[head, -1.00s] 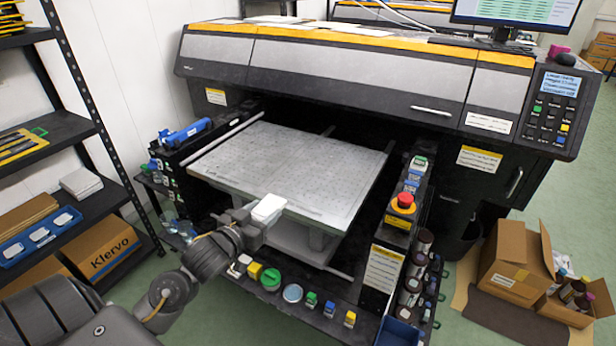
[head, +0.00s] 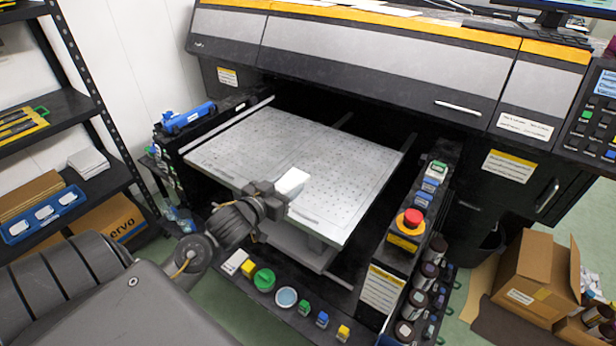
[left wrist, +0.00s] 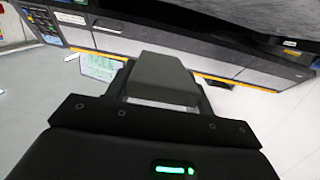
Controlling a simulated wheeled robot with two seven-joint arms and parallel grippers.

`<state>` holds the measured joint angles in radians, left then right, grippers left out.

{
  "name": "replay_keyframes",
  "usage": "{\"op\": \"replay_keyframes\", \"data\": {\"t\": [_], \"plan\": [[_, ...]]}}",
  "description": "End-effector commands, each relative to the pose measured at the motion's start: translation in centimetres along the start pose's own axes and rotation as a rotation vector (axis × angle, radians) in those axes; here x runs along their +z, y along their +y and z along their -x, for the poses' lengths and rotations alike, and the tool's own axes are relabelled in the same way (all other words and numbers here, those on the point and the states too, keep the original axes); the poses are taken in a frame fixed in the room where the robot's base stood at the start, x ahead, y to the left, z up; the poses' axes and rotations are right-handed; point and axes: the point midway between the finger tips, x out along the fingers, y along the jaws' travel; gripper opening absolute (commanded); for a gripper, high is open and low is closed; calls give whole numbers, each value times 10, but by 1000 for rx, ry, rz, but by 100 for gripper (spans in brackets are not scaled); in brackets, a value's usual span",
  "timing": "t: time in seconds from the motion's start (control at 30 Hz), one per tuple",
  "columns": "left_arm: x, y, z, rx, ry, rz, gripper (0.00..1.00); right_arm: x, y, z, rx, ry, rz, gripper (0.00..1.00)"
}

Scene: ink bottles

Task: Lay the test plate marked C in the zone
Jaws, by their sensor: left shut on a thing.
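My left gripper (head: 277,192) is shut on a small white plate (head: 293,182). It holds the plate over the front edge of the printer's flat grey bed (head: 330,165). No letter can be read on the plate, so I cannot tell if it is the one marked C. In the left wrist view, a grey block-like shape (left wrist: 163,78) stands straight ahead of the gripper body. I cannot make out a marked zone on the perforated bed. My right gripper is not in view.
Small bottles and coloured caps (head: 264,280) line the front ledge. A shelf (head: 70,130) is at left, an open carton (head: 535,275) at right.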

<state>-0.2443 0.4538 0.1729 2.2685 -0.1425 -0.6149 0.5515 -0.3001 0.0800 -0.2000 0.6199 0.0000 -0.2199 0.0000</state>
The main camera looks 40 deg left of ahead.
Motion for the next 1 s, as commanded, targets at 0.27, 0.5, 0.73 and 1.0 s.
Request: {"op": "replay_keyframes", "data": {"t": [0.27, 0.5, 0.73, 1.0], "plan": [[14, -30, -54, -6, -1, 1, 28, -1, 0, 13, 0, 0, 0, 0], [49, -55, -103, -6, -3, 2, 28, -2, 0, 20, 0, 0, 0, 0], [72, -65, -126, -6, 1, 1, 28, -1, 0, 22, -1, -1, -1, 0], [79, -68, -133, -5, 1, 1, 28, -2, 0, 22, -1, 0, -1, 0]]}}
